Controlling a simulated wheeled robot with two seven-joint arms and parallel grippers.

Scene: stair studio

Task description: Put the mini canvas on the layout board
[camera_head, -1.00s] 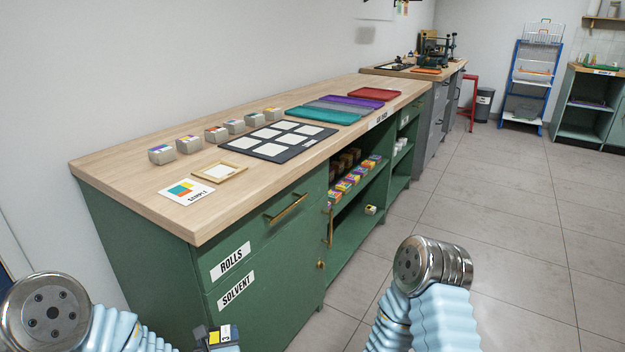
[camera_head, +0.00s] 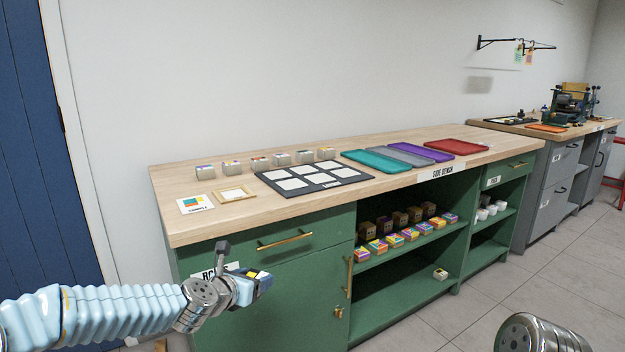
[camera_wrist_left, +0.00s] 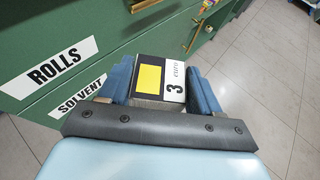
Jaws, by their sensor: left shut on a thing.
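The mini canvas (camera_head: 262,284) is a small block with a yellow square. In the left wrist view the mini canvas (camera_wrist_left: 158,76) sits between both fingers, its "3 euro" label showing. My left gripper (camera_head: 252,288) is shut on it, in front of the green drawers and below the bench top. The layout board (camera_head: 309,188) is a dark board with several white cells, lying flat on the wooden bench, up and to the right of my left gripper. Its cells look empty. My right gripper is out of view; only a metal joint of my right arm shows at bottom right.
On the bench (camera_head: 215,228) are a sample card (camera_head: 195,204), a small wooden frame (camera_head: 234,193), a row of small blocks (camera_head: 259,163) behind the board, and coloured trays, with a teal tray (camera_head: 368,161) nearest. More blocks (camera_head: 394,241) stand on the open shelf below.

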